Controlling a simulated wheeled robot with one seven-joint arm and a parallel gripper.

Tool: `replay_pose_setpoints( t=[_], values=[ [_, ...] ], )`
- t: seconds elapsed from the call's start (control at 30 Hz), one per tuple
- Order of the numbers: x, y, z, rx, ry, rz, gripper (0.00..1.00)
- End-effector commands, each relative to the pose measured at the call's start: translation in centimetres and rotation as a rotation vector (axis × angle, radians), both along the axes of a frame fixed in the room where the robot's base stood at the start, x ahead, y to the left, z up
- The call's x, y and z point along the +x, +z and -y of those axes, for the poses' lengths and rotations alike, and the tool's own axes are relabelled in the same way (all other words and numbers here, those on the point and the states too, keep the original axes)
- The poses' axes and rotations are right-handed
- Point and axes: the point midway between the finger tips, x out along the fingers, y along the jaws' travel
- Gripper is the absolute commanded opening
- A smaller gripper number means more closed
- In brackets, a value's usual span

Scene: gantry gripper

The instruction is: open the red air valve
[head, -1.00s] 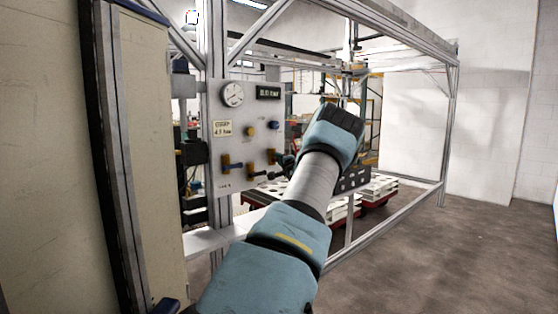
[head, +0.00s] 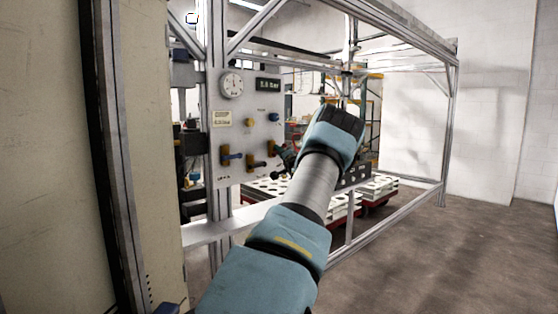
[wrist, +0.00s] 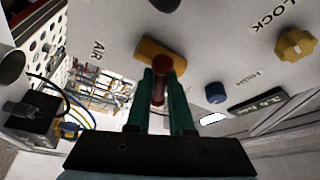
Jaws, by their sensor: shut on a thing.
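The red air valve handle (wrist: 158,86) shows in the wrist view between the two green fingers of my gripper (wrist: 164,78), which is shut on it. An orange-yellow valve body (wrist: 165,58) lies right behind the handle on the grey panel. The word AIR is printed left of it. In the head view my gripper (head: 283,160) is at the lower right of the panel (head: 215,135). The red handle cannot be made out there. The panel's round gauge (head: 231,84) has its needle near the top. The digital display (head: 268,87) seems to read a little over 5 bar.
A yellow LOCK knob (wrist: 297,45) and a blue button (wrist: 215,92) are on the same panel. An aluminium frame (head: 450,120) surrounds the cell. The floor (head: 430,260) at right is clear.

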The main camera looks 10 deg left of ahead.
Motion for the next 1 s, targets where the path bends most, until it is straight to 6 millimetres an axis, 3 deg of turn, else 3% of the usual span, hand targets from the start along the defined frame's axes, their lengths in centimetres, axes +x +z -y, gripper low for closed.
replay_pose_setpoints(
  t=[1.0],
  values=[
    [0.18,-0.38,-0.15,-0.563,0.006,0.785,0.0]
  ],
)
